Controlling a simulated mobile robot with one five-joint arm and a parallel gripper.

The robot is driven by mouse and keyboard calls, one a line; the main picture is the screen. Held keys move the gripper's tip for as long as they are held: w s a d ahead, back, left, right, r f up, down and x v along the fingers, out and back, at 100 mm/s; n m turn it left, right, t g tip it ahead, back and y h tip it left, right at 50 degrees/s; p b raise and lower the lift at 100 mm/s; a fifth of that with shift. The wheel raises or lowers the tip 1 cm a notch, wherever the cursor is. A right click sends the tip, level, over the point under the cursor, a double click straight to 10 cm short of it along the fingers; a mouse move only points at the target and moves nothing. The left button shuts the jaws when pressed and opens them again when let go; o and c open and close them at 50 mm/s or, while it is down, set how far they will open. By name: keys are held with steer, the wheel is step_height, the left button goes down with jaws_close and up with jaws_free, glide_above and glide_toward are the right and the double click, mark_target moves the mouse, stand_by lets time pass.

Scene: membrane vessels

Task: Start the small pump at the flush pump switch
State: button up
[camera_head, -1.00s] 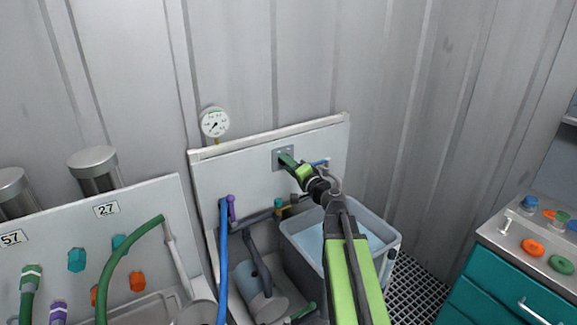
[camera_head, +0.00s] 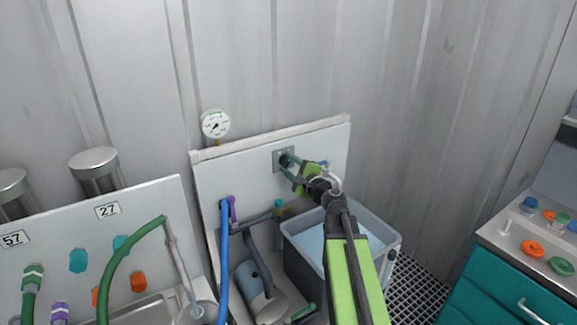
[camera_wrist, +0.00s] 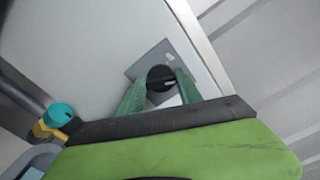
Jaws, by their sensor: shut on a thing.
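The flush pump switch is a black round knob (camera_wrist: 160,78) on a square grey plate (camera_head: 279,158), fixed to the upright white panel (camera_head: 240,175). My gripper (camera_head: 288,161) is at the plate, with its green fingers on either side of the knob. In the wrist view the two fingers (camera_wrist: 161,88) are shut on the knob, one on each side.
A round gauge (camera_head: 215,124) stands above the panel's top edge. A grey tub of water (camera_head: 392,245) is below my arm. A blue hose (camera_head: 222,262) and pipes run left of it. A teal cabinet (camera_head: 500,283) stands at right, with floor grating (camera_head: 415,285) between.

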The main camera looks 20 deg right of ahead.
steer(key=shift+d+m, duration=0.1)
steer(key=shift+m, duration=0.5)
steer(key=o, duration=1.4)
